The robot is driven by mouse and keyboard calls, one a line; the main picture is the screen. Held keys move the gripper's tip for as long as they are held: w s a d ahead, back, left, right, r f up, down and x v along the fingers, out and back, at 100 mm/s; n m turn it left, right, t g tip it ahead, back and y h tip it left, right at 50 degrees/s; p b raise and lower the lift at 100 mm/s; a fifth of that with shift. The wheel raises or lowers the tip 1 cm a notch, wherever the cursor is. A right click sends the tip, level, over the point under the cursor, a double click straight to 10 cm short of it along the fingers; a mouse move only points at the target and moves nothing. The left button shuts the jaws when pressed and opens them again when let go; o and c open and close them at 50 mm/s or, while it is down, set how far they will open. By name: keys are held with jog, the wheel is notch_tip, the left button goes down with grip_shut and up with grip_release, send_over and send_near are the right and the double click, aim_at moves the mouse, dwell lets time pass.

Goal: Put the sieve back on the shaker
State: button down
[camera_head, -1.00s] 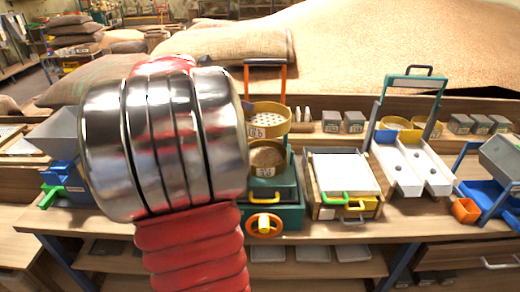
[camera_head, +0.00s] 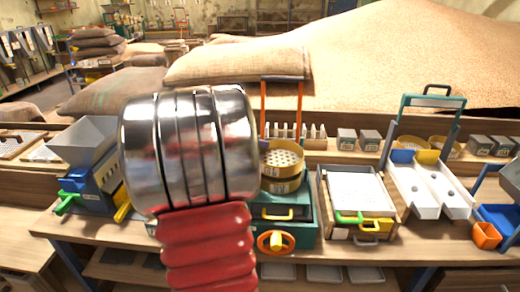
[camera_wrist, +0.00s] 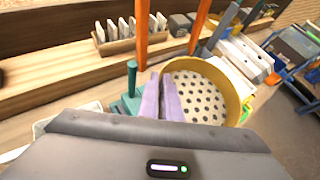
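The sieve (camera_head: 285,158), a yellow ring with a perforated plate, appears level just above or on a second yellow ring (camera_head: 283,185) on the green shaker (camera_head: 305,228). I cannot tell whether the rings touch. In the wrist view the sieve (camera_wrist: 203,90) is close to my gripper (camera_wrist: 161,95). Its purple fingers are nearly together, with the near left rim of the sieve between them. My arm hides the gripper and the sieve's left side in the head view. The shaker's orange frame (camera_head: 299,100) rises behind the sieve, and its handwheel is at the front.
A tray unit with a white sheet (camera_head: 358,193) stands right of the shaker, then white chutes (camera_head: 428,188). A hopper machine (camera_head: 85,145) stands at left. A rack of white plates (camera_wrist: 128,32) and grey blocks are on the ledge behind. Grain sacks and a grain heap lie beyond.

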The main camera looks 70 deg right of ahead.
notch_tip(320, 180, down, 2)
jog(key=c, duration=2)
grip_release()
jog(key=shift+w+a+r, duration=0.1)
jog(key=shift+v, duration=5.9)
